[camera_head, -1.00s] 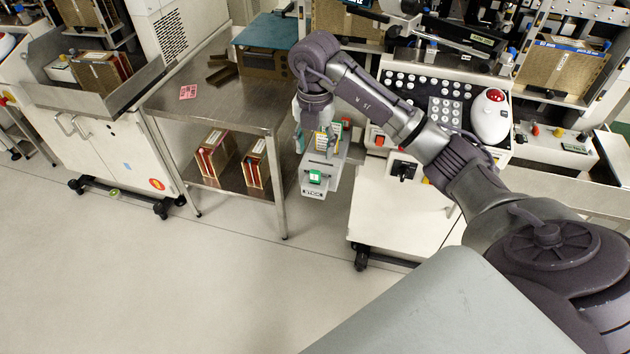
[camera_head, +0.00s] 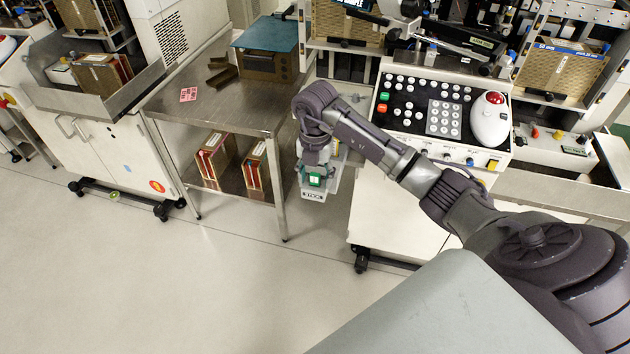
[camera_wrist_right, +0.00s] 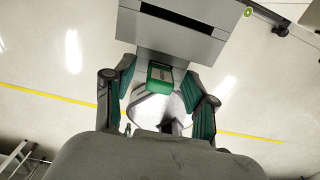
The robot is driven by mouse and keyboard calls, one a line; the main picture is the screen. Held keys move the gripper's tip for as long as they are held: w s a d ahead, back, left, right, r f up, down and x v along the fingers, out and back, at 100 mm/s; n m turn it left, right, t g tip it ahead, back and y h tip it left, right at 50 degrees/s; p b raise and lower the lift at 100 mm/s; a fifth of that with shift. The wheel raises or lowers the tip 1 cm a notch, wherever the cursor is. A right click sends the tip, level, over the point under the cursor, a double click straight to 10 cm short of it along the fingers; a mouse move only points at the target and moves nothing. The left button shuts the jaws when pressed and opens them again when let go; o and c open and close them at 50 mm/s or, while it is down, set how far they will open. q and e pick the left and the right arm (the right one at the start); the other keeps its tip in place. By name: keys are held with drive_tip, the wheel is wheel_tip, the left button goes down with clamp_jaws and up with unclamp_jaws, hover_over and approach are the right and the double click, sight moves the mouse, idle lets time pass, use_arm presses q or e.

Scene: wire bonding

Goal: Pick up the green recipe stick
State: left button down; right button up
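In the right wrist view the green stick (camera_wrist_right: 160,77) shows between the two green-padded fingers. That gripper (camera_wrist_right: 158,80) is open, with a visible gap on both sides of the stick. The left gripper is not in view.
The steel table (camera_head: 222,105) stands left of my right gripper, with brown cassettes (camera_head: 255,170) on its lower shelf. A control panel (camera_head: 435,115) with buttons and a white trackball unit (camera_head: 490,118) lies to the right. Open floor (camera_head: 200,290) is in front.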

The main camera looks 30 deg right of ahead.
drive_tip(key=c, duration=0.9)
